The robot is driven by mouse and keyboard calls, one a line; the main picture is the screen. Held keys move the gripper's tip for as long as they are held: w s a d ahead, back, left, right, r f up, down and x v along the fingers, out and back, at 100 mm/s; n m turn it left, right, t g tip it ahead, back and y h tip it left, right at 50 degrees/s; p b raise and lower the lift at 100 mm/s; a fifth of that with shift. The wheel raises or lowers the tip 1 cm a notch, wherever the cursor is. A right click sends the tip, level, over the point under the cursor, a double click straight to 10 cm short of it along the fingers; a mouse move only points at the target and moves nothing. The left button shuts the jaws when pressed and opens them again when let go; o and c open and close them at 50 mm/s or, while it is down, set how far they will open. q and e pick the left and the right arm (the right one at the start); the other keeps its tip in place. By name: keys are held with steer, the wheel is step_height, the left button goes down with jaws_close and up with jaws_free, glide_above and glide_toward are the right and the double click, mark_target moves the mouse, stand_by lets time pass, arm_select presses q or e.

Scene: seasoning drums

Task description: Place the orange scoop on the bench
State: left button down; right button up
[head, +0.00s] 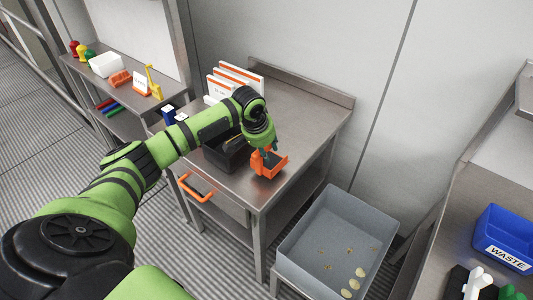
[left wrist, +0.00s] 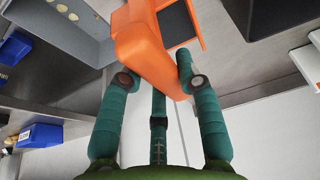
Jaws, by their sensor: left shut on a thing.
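The orange scoop (head: 272,166) is at the right front part of the steel bench (head: 308,112) in the head view. My left gripper (head: 263,150) is shut on it from above. In the left wrist view the teal fingers of the gripper (left wrist: 158,85) close around the orange scoop (left wrist: 145,50), which has an open box-like end with a dark inside. I cannot tell whether the scoop touches the bench top. My right gripper is in neither view.
A black bin (head: 226,152) stands left of the scoop, partly behind my arm. White cards with orange edges (head: 238,78) stand at the back. A grey tub (head: 337,243) with several pale pieces is right of the bench. A blue WASTE bin (head: 505,238) is far right.

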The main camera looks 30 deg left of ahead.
arm_select(q)
step_height(320, 180, down, 2)
steer(key=shift+f+p, duration=0.15)
steer(key=shift+p, duration=0.2)
steer(key=shift+f, duration=0.25)
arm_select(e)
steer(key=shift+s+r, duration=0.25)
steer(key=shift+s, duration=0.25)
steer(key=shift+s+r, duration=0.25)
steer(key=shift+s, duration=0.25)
arm_select(q)
steer(key=shift+f, duration=0.15)
steer(key=c, duration=0.9)
jaws_free()
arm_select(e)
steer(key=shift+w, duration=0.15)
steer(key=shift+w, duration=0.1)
